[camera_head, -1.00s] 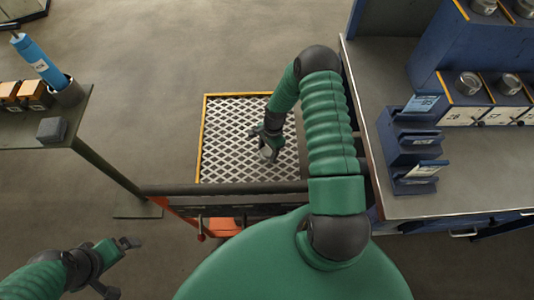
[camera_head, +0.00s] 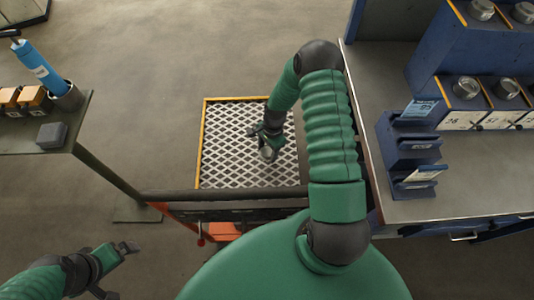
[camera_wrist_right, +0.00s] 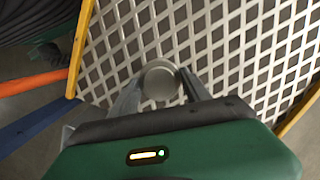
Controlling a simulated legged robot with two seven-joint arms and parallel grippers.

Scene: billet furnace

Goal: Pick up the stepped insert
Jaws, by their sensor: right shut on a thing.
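In the right wrist view, a round grey metal piece, which looks like the stepped insert (camera_wrist_right: 160,82), sits between the two fingers of my right gripper (camera_wrist_right: 160,90). In the head view, the right gripper (camera_head: 266,146) is over the white grating, shut on the small grey piece (camera_head: 267,154). Its steps are too small to make out. The gap between the piece and the grating cannot be judged. My left gripper (camera_head: 122,262) is at the lower left, away from the piece; its finger gap is unclear.
The white lattice grating (camera_head: 225,150) has a yellow edge. A dark rail (camera_head: 230,194) runs in front of it. At right, a bench (camera_head: 450,185) holds a blue card rack (camera_head: 410,150) and bins with round metal pieces. At left, a table (camera_head: 85,110) holds a blue cylinder (camera_head: 38,66).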

